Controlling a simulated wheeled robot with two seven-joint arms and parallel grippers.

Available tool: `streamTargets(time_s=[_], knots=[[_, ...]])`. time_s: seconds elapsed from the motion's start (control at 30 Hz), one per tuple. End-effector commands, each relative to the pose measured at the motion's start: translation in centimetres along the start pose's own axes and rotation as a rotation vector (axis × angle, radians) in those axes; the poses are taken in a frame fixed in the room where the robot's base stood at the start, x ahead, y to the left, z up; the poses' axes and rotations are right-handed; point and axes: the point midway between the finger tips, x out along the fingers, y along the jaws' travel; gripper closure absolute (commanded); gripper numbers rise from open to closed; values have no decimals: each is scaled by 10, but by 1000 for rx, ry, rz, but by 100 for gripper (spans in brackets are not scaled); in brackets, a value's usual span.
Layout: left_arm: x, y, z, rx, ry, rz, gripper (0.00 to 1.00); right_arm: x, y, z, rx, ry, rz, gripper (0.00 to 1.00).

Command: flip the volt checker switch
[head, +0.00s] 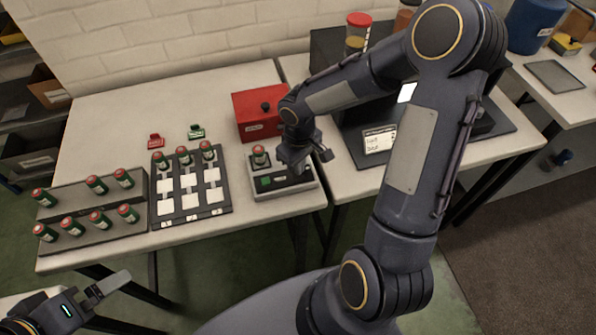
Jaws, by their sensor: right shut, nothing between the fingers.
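The volt checker (262,191) is a grey box near the right end of the left table. My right gripper (300,167) is shut and empty, pointing down over the right part of the checker. The switch is hidden or too small to make out, and I cannot tell whether the fingers touch it. My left gripper (106,289) is at the lower left, off the table; its finger opening is unclear.
A dark tray (223,193) with white squares holds several cylinders left of the checker. A grey rack (80,224) with more cylinders stands further left. A red box (254,118) is behind the checker. Small red (156,140) and green (196,131) signs stand behind the tray.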

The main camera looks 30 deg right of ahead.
Motion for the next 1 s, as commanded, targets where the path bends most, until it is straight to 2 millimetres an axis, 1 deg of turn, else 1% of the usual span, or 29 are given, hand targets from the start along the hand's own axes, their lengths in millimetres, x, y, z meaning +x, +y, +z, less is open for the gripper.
streamTargets(time_s=[0.47, 1.0], knots=[[0, 0, 0, 0, 0, 0, 0, 0, 0, 0, 0, 0, 0, 100], [6, -3, 3, 0, 0, 0, 0, 8, 0, 0, 0, 0, 0, 100]])
